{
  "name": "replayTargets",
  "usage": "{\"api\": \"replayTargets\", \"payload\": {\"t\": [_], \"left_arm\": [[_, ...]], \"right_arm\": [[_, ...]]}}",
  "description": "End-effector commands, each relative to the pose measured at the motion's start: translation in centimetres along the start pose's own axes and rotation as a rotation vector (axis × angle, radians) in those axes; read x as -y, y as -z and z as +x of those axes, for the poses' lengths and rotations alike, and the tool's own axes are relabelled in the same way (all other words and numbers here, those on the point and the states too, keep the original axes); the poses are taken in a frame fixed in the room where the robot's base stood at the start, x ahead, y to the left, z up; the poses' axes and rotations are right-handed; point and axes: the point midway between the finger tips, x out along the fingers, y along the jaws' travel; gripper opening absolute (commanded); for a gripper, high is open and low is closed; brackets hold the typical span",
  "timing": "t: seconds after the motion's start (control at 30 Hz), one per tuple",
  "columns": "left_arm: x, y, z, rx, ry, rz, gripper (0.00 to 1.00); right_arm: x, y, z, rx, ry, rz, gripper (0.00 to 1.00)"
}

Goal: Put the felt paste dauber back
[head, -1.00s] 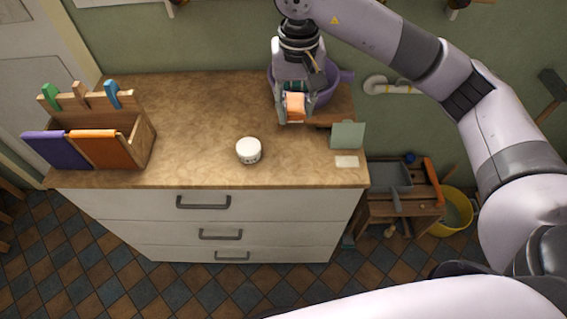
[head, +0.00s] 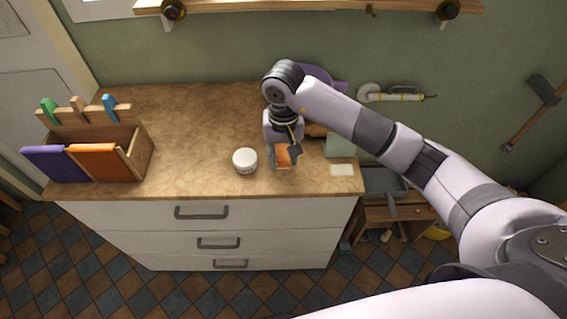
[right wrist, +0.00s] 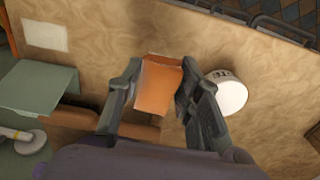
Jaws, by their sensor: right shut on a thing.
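My right gripper (head: 282,162) is shut on an orange block-shaped thing, which I take to be the felt paste dauber (head: 283,154). In the right wrist view the dauber (right wrist: 158,88) sits between the two fingers (right wrist: 157,92), with its orange faces showing. It is over the worktop, just right of a white round jar (head: 245,161) in the head view. Whether it touches the worktop is unclear. The jar also shows in the right wrist view (right wrist: 228,93), beside one finger, with dark lettering. My left gripper is out of view.
A purple basin (head: 320,73) stands behind my right arm, partly hidden. A green card (head: 341,147) and a white card (head: 342,170) are at the worktop's right end. A wooden holder with cloths (head: 140,155) stands at the left. The worktop between holder and jar is clear.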

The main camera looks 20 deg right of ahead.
Motion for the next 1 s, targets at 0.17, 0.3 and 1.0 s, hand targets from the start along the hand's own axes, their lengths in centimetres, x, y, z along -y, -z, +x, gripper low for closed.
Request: {"api": "replayTargets", "payload": {"t": [0.17, 0.3, 1.0], "left_arm": [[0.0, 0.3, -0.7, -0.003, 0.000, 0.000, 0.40], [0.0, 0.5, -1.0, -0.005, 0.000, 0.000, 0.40], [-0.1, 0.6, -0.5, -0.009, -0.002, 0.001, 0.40]], "right_arm": [[0.1, -0.2, 2.3, 0.005, 0.000, 0.001, 0.10], [0.0, -0.1, 4.0, 0.002, 0.001, 0.000, 0.10], [0.0, 0.0, 4.6, 0.000, 0.000, -0.001, 0.49]]}}
